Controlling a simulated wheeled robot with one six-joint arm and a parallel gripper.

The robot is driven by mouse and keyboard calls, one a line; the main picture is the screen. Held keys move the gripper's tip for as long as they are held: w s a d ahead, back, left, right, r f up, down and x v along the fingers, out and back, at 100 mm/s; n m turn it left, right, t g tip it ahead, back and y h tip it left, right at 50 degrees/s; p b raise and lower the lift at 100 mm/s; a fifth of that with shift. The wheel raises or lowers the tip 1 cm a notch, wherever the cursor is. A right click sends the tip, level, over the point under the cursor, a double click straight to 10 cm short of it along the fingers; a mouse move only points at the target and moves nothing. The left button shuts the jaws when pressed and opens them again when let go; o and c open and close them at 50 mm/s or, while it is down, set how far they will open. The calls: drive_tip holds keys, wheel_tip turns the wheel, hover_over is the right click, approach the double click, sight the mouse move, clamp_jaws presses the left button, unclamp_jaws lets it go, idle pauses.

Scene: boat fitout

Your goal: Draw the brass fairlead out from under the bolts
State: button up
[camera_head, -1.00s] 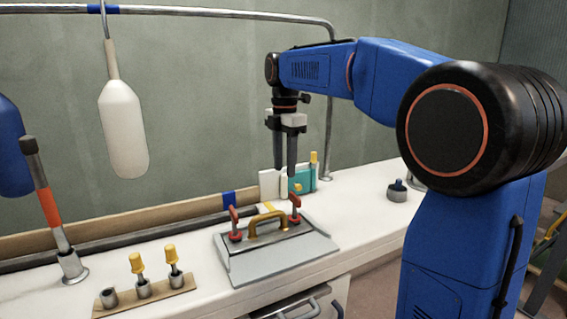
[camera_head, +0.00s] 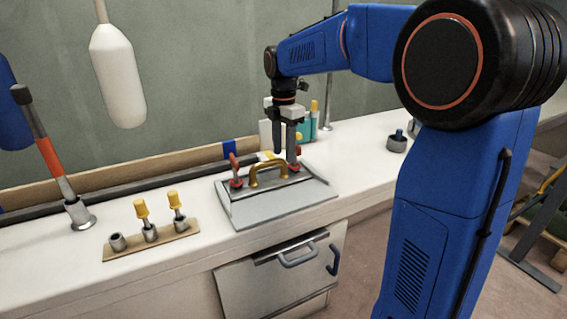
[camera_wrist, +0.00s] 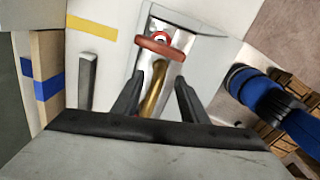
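The brass fairlead (camera_head: 268,173), a gold arch, sits on a sloped grey plate (camera_head: 285,211) on the white counter. A red-handled bolt (camera_head: 234,171) stands at its left end. Another red bolt (camera_head: 296,166) stands at its right end, partly hidden by my gripper (camera_head: 292,158). In the wrist view a red handle (camera_wrist: 160,46) lies across the top, with the fairlead (camera_wrist: 153,92) between and below my fingers (camera_wrist: 160,83). My fingers are apart and empty, close over the right end of the plate; contact cannot be told.
A wooden strip (camera_head: 152,240) with sockets and yellow-handled tools lies to the left. An orange-banded lever (camera_head: 50,155) stands farther left, and a white fender (camera_head: 117,75) hangs behind. A small grey cup (camera_head: 397,143) is to the right.

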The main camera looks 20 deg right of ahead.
sight(284, 163)
drive_tip(key=shift+f, duration=2.5)
clamp_jaws()
drive_tip(key=shift+s+d+r, duration=0.1)
drive_tip(key=shift+s+d, duration=0.05)
drive_tip(key=shift+s, duration=1.2)
drive_tip(key=shift+s+d+f, duration=0.1)
drive_tip(key=shift+s+d, duration=0.1)
drive_tip(key=shift+s, duration=1.2)
drive_tip(key=shift+s+d+r, duration=0.1)
drive_tip(key=shift+s+d, duration=0.05)
drive_tip(key=shift+s, duration=1.2)
unclamp_jaws()
drive_tip(key=shift+s, duration=0.1)
drive_tip(key=shift+r, duration=0.1)
